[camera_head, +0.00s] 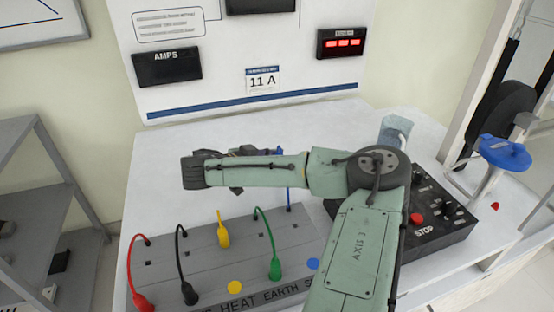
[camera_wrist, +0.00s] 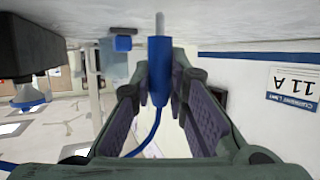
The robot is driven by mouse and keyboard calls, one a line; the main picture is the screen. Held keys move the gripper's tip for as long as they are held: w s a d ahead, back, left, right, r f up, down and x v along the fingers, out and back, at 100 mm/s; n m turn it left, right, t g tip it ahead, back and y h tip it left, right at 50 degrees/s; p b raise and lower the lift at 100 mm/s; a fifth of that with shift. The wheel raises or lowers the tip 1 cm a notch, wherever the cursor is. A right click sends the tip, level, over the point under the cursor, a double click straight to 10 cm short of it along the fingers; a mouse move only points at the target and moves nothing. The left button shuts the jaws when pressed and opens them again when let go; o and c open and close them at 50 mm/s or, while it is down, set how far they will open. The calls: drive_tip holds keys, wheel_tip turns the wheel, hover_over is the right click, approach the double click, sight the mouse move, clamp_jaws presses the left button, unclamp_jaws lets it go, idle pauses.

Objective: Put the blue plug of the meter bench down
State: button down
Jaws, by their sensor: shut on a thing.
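The blue plug (camera_wrist: 158,72) is between the two fingers of my gripper (camera_wrist: 160,80) in the wrist view. Its metal pin points to the top of that picture and its blue lead trails below. The gripper is shut on it. In the head view, the gripper is mostly hidden behind my arm. A round blue mark (camera_head: 313,264) lies on the bench top, partly beside my arm.
Red (camera_head: 141,301), black (camera_head: 188,293), yellow (camera_head: 222,235) and green (camera_head: 275,268) plugs stand on the bench. A black control box (camera_head: 440,232) with a STOP button is at right. An upright board (camera_head: 220,70) stands behind. White tabletop (camera_head: 170,165) is clear left of my arm.

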drive_tip(key=shift+f, duration=0.55)
drive_tip(key=shift+f, duration=0.1)
drive_tip(key=shift+f, duration=0.15)
drive_tip(key=c, duration=1.6)
unclamp_jaws()
drive_tip(key=shift+o, duration=0.2)
drive_tip(key=shift+r, duration=0.35)
drive_tip(key=b+v, duration=0.3)
drive_tip(key=v, duration=0.9)
drive_tip(key=shift+d, duration=0.1)
